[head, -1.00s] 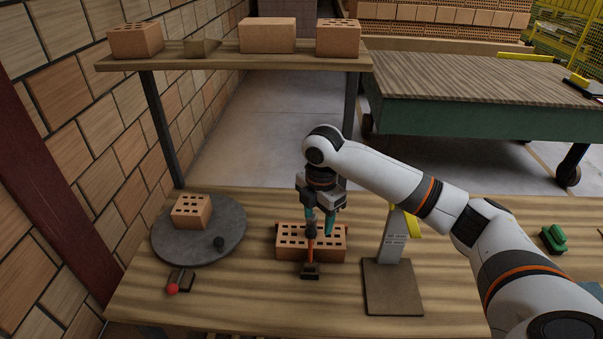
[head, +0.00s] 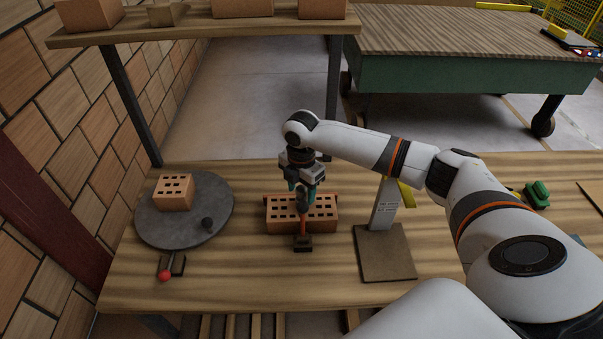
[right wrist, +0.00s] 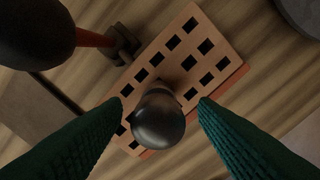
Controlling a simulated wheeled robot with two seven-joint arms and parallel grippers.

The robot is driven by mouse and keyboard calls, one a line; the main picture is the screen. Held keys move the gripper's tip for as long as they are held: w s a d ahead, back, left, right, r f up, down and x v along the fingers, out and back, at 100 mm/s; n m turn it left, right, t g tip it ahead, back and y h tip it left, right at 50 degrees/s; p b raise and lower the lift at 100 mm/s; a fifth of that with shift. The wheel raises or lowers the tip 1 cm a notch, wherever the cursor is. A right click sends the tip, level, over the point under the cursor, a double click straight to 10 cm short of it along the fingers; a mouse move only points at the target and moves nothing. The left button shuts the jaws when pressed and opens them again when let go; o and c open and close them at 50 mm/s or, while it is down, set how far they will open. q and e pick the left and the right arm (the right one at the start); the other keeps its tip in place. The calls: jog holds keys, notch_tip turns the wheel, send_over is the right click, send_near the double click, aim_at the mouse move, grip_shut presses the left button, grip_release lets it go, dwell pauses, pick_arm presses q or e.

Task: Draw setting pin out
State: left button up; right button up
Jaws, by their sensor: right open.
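A dark round knob (right wrist: 158,122), which looks like the setting pin's head, stands over the holed orange brick (right wrist: 190,58). My right gripper (right wrist: 160,102) is open, with one green finger on each side of the knob and no clear contact. In the head view the right gripper (head: 304,186) points down over the brick (head: 325,207), and the pin cannot be made out there. An orange lever with a dark grip (head: 303,201) stands in front of the brick on a small dark base (head: 303,244). The pin's shaft is hidden. My left gripper is out of view.
A stand with a brown base (head: 385,254) is close on the right. A shelf (head: 200,28) with bricks is behind.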

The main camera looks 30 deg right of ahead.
jog(key=shift+s+f, duration=0.1)
jog(key=shift+f, duration=0.65)
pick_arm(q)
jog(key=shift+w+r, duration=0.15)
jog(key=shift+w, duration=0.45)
pick_arm(e)
jog(key=shift+c, duration=0.4)
